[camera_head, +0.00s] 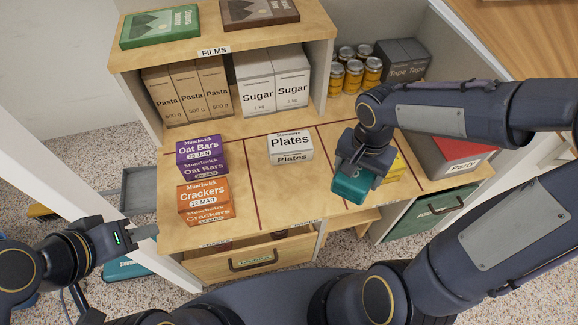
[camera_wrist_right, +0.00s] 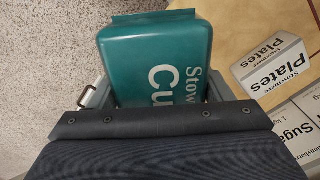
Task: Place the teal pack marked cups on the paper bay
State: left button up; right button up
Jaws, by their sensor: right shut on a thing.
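The teal pack (camera_head: 350,189) is held in my right gripper (camera_head: 361,165), above the front part of the counter. In the right wrist view the pack (camera_wrist_right: 155,60) shows white lettering, "Stow" and "Cu", partly cut off by the gripper. The counter (camera_head: 255,208) is split into bays by dark red lines. A white Plates box (camera_head: 290,148) stands in the middle bay, left of the pack. The bay labels on the front edge are too small to read. My left gripper (camera_head: 146,232) is at the counter's left front corner, with no object visible in it.
An orange Crackers box (camera_head: 204,203) and purple Oat Bars (camera_head: 201,157) fill the left bay. A yellow item (camera_head: 394,170) is partly hidden behind my right gripper. A Party box (camera_head: 455,157) stands at right. The middle bay is bare in front of the Plates box.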

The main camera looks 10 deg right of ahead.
jog(key=w+a+f+b, duration=0.3)
jog(key=w+a+f, duration=0.15)
jog(key=a, duration=0.35)
jog(key=b, duration=0.2)
send_over(297, 192)
jog(key=f, duration=0.4)
jog(key=shift+d+f, duration=0.3)
jog(key=shift+a+f, duration=0.2)
jog(key=shift+f, duration=0.05)
notch_tip(297, 192, down, 3)
jog(key=shift+w+a+f+b, duration=0.1)
jog(key=shift+w+f+b, duration=0.1)
jog(key=shift+b, duration=0.6)
jog(key=shift+r, duration=0.1)
jog(key=shift+f, duration=0.2)
jog(key=o, duration=1)
jog(key=shift+s, duration=0.1)
jog(key=shift+o, duration=0.2)
